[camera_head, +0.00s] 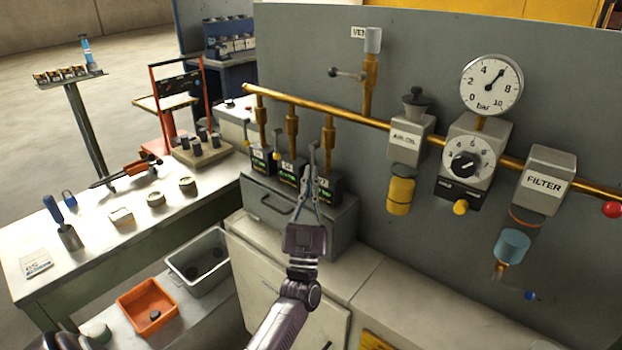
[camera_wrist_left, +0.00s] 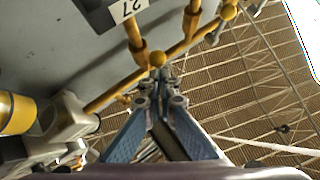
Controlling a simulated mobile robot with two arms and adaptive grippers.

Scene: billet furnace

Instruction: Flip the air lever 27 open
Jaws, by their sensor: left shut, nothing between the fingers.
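The black box of station 27 (camera_head: 327,187) is the rightmost of three under the brass pipe (camera_head: 290,98). A brass drop (camera_head: 328,132) runs down to it. Its plate reading 27 (camera_wrist_left: 128,9) shows upside down at the top of the left wrist view. My left gripper (camera_head: 312,150) is shut and empty, pointing up in front of this box and drop. In the left wrist view its fingertips (camera_wrist_left: 160,82) are together, just below a yellow ball knob (camera_wrist_left: 158,59) in the picture. Contact with the knob cannot be told. The lever is mostly hidden in the head view.
A grey drawer cabinet (camera_head: 265,207) stands under the boxes. To the right are the air-oil unit (camera_head: 408,138), regulator dial (camera_head: 468,160), pressure gauge (camera_head: 491,84) and filter (camera_head: 545,182). A workbench (camera_head: 90,245) with tools stands left; an orange bin (camera_head: 140,298) sits below.

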